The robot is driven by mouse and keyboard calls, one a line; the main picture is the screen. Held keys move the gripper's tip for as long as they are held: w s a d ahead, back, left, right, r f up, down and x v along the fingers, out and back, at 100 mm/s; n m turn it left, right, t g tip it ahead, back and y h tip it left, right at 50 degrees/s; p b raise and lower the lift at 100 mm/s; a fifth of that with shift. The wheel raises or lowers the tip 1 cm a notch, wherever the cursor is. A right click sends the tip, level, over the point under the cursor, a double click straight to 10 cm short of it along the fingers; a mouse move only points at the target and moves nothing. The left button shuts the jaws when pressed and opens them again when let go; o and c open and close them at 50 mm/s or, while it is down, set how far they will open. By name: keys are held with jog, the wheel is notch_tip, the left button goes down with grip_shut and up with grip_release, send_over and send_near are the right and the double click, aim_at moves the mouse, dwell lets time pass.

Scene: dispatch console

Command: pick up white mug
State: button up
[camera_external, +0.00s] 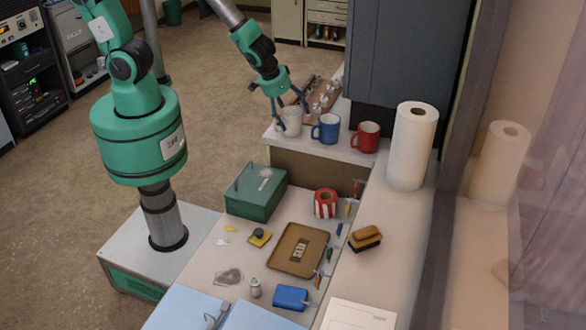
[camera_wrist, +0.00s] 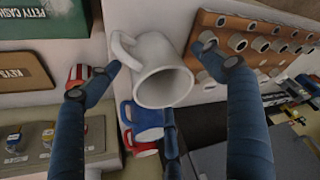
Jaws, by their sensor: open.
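The white mug (camera_external: 291,121) stands on the raised shelf, leftmost in a row of mugs. In the wrist view the white mug (camera_wrist: 158,70) fills the upper middle, with its mouth facing the camera and its handle at the upper left. My gripper (camera_external: 290,108) is open just above and around the mug. In the wrist view its blue fingers (camera_wrist: 160,70) spread left and right of the mug, with a third finger below it. I see gaps between the outer fingers and the mug. The mug's lower part is partly hidden by a finger in the external view.
A blue mug (camera_external: 326,129) and a red mug (camera_external: 366,136) stand to the right of the white mug. A wooden rack (camera_external: 318,104) with several pale cylinders lies close behind. A paper towel roll (camera_external: 412,146) stands farther right. A green box (camera_external: 256,192) sits on the lower desk.

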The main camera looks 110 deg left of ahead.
jog(key=c, duration=1.4)
jog(key=shift+o, duration=0.2)
jog(key=shift+r, duration=0.15)
jog(key=shift+r, duration=0.55)
notch_tip(320, 180, up, 2)
jog(key=shift+r, duration=0.1)
jog(key=s+d, duration=0.1)
jog(key=s, duration=0.4)
jog(key=s+d+r, duration=0.1)
jog(key=s+d, duration=0.1)
jog(key=s, duration=0.3)
jog(key=s+d, duration=0.2)
jog(key=s, duration=0.3)
jog(key=shift+s+r, duration=0.15)
jog(key=shift+r, duration=0.1)
